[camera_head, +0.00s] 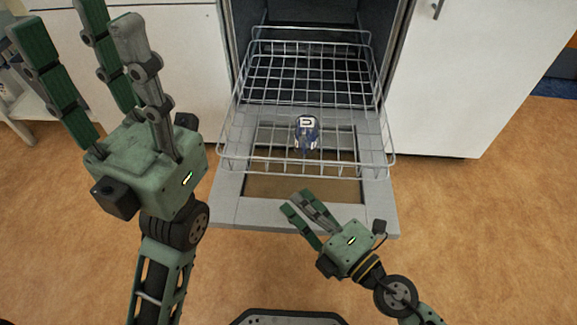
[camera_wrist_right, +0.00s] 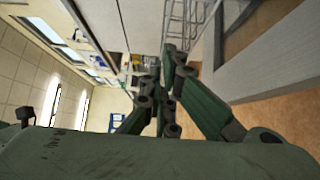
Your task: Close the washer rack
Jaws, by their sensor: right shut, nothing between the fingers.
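The washer rack (camera_head: 300,72) is a wire basket pulled out of the open dishwasher, over its lowered grey door (camera_head: 376,208). A blue and white item (camera_head: 306,133) sits in the front part of the rack. My right gripper (camera_head: 296,201) is shut and empty, just in front of the rack's front edge and over the door's near edge, apart from the rack in the head view. Its fingers show together in the right wrist view (camera_wrist_right: 170,60). My left gripper (camera_head: 75,35) is open and empty, raised at the left, its fingers spread, well apart from the rack.
White cabinet fronts (camera_head: 478,75) stand on both sides of the dishwasher. The dark dishwasher interior (camera_head: 305,18) behind the rack looks clear. Brown floor (camera_head: 490,240) is free around the door. A white shelf or table leg (camera_head: 18,125) shows at the far left.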

